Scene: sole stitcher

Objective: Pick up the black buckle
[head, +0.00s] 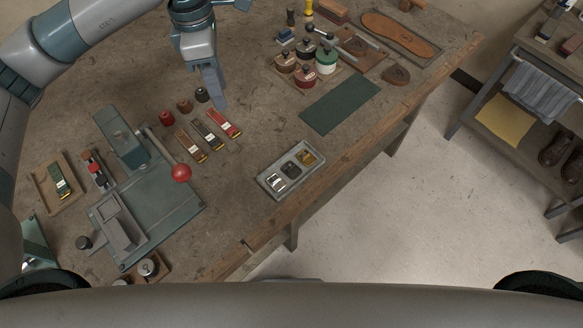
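The black buckle (291,169) lies in the middle of a grey metal tray (303,182) near the front edge of the workbench. A silver buckle (276,181) lies to its left in the tray and a brass buckle (306,158) to its right. My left gripper (219,100) points down over the bench, above and left of the tray in the picture, well apart from the buckles. Its fingers show close together from the side, so I cannot tell whether it is open or shut. Nothing shows held in it. My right gripper is not in view.
A green press with a red-knobbed lever (181,173) stands left of the tray. Several strap pieces (223,123) lie between it and my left gripper. A dark green mat (340,105) lies right of the gripper, with jars (326,62) behind. Bare bench surrounds the tray.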

